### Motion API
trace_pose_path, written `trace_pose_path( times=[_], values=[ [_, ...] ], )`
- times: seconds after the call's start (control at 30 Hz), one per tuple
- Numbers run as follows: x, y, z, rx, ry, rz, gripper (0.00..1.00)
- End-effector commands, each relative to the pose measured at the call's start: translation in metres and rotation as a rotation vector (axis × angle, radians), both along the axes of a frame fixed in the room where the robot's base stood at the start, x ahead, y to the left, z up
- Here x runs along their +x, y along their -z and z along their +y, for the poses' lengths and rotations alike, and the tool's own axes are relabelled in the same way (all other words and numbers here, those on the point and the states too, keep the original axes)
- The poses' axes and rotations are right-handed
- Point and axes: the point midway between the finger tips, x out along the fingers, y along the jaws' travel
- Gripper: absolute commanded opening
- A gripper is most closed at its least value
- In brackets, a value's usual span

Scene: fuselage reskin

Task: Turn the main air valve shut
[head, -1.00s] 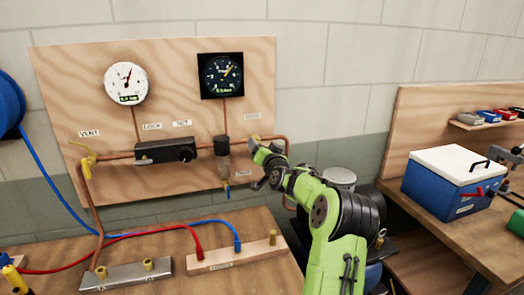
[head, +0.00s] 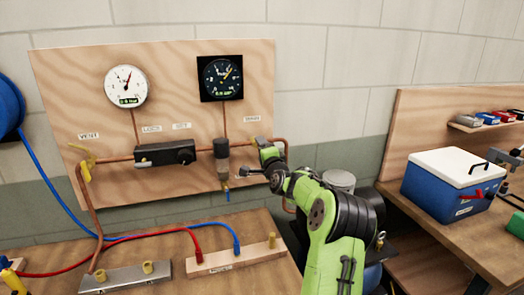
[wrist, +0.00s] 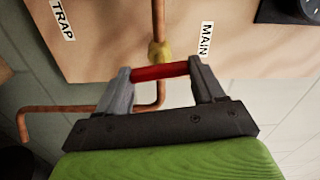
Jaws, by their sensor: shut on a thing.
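The main air valve (wrist: 158,52) is a brass body on a copper pipe, beside the label MAIN (wrist: 205,40) in the wrist view. Its red lever (wrist: 160,72) lies between my gripper's two fingers (wrist: 160,76), which are shut on it. In the wrist view the lever lies across the pipe. In the head view my gripper (head: 262,144) is at the right side of the wooden panel, and it hides most of the valve and the lever.
The wooden panel (head: 60,60) carries two gauges, a black regulator (head: 165,152), a filter bowl (head: 221,160) and a yellow vent valve (head: 86,168). Hoses and manifolds lie on the bench (head: 210,225) below. A blue cooler (head: 445,187) stands on the right bench.

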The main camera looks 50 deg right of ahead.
Motion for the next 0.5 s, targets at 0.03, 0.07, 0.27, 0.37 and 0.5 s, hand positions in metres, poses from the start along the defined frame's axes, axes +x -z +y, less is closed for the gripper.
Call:
trace_pose_path(
  times=[0.03,0.07,0.27,0.37,0.5],
  values=[
    [-0.0005,0.0001,-0.0008,0.025,0.001,-0.013,0.38],
    [-0.0005,0.0002,-0.0008,0.039,0.001,-0.02,0.38],
    [-0.0006,0.0009,-0.0009,0.111,0.002,-0.059,0.38],
    [-0.0006,0.0012,-0.0009,0.131,0.002,-0.07,0.38],
    [-0.0006,0.0015,-0.0009,0.147,0.002,-0.079,0.38]
  ],
)
